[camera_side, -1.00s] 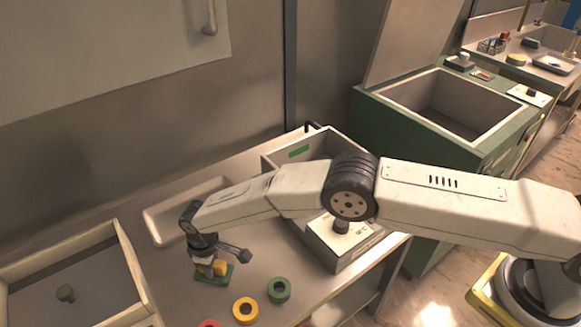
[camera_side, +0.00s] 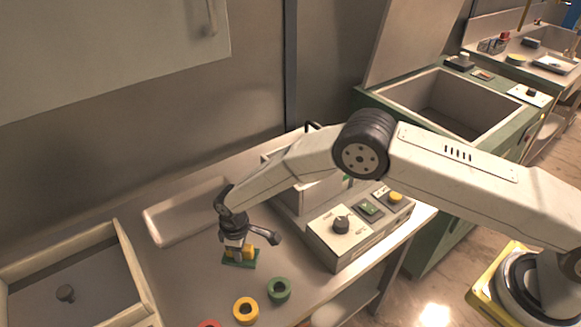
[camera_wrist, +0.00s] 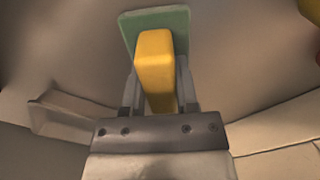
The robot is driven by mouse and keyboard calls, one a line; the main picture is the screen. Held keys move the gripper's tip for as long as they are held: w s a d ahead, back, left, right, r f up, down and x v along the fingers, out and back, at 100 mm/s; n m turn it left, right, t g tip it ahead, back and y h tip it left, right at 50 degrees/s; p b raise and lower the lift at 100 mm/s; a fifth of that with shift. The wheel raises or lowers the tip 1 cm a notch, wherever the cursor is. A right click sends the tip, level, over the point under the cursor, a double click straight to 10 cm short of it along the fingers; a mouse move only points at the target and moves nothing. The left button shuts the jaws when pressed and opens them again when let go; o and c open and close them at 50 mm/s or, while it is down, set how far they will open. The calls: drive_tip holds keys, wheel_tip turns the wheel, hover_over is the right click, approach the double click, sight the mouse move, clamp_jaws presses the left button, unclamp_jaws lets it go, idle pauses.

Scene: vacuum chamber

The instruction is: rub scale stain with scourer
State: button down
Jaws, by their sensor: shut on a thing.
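The scourer is a flat green pad (camera_side: 240,263) with a yellow block (camera_side: 250,253) on top. My gripper (camera_side: 236,250) points down and is shut on the yellow block, over the grey worktop. In the wrist view, the fingers (camera_wrist: 158,88) grip both sides of the yellow block (camera_wrist: 155,62), with the green pad (camera_wrist: 182,22) beyond it. The pad is at or close to the worktop surface; I cannot tell whether it touches. I cannot make out a scale stain in either view; it may lie under the pad or my arm.
A green ring (camera_side: 279,290), a yellow ring (camera_side: 246,311) and a red ring (camera_side: 209,324) lie in front. A pale tray (camera_side: 160,235) is behind. A box with a knob (camera_side: 341,224) stands to the right. An open drawer-like box (camera_side: 135,268) is at left.

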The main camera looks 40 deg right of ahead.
sight(214, 274)
drive_tip(key=shift+d, duration=1.4)
drive_tip(key=shift+a, duration=5.4)
wheel_tip(214, 274, up, 8)
drive_tip(key=shift+d+r, duration=0.1)
drive_tip(key=shift+d, duration=0.1)
